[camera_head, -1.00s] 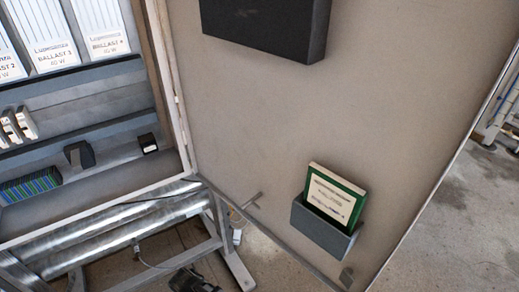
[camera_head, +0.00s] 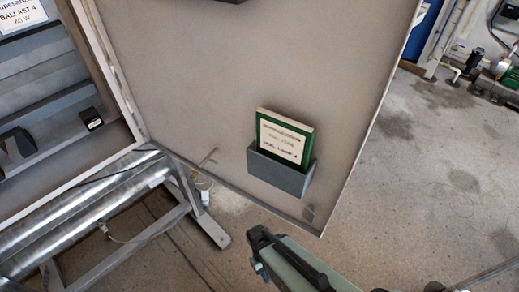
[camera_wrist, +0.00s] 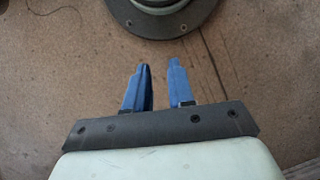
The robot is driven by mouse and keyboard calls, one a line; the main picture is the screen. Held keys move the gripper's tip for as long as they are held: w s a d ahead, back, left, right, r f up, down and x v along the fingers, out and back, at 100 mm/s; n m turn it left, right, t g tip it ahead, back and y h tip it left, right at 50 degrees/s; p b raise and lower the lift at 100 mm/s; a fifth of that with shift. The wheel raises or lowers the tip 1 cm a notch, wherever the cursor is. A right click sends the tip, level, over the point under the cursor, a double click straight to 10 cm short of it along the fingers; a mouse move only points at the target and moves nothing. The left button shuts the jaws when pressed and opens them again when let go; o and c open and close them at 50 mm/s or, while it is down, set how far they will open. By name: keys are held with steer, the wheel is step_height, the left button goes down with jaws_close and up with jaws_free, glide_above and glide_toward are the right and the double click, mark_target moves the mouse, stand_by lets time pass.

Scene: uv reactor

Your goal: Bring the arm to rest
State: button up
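My gripper (camera_wrist: 160,72) shows in the wrist view with two blue fingers pointing up the picture. The fingers stand apart with a gap between them, and nothing is held in the gap. Bare brown floor shows behind and around them. In the head view a pale green and black part of my arm (camera_head: 290,264) comes in at the bottom edge, below the open cabinet door (camera_head: 190,75) and apart from it.
A grey holder (camera_head: 282,175) on the door carries a green-framed card (camera_head: 285,139). The cabinet interior (camera_head: 45,105) and a metal frame with shiny rollers (camera_head: 90,205) are at left. Open concrete floor (camera_head: 420,190) lies at right, with pipes and equipment at the top right.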

steer(key=s+d+f+m+g+y, duration=0.1)
steer(key=s+d+m, duration=0.1)
steer(key=d, duration=0.5)
steer(key=s+d+f+m+g+y, duration=0.1)
steer(key=s+d+f+m, duration=0.1)
steer(key=d, duration=0.4)
steer(key=shift+s+d+m, duration=0.35)
steer(key=shift+s+m, duration=0.25)
steer(key=shift+m, duration=0.2)
